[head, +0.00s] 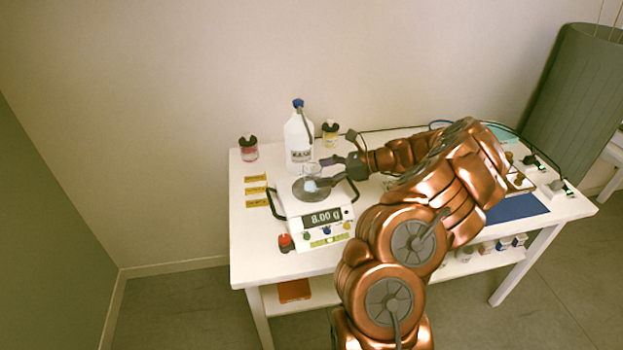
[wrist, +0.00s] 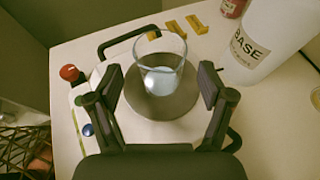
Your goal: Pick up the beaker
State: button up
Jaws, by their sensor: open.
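The beaker (wrist: 160,68) is clear glass with a little pale content at its bottom. In the head view the beaker (head: 311,171) is small and partly behind my gripper. My gripper (wrist: 160,85) is open, with one finger on each side of the beaker in the wrist view. Gaps show between the fingers and the glass there. In the head view my gripper (head: 325,173) reaches in from the right, at about the beaker's height.
A white bottle labelled BASE (wrist: 265,45) stands close behind the scale. A red jar (head: 248,149) and a yellow jar (head: 330,134) stand near the back. Yellow labels (head: 256,190) lie left of the scale. A red-topped item (head: 286,242) stands at the front left.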

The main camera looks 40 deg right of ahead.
jog(key=x, duration=0.3)
jog(key=shift+w+a+r+p, duration=0.1)
jog(key=shift+w+a+p, duration=0.2)
jog(key=c, duration=1.3)
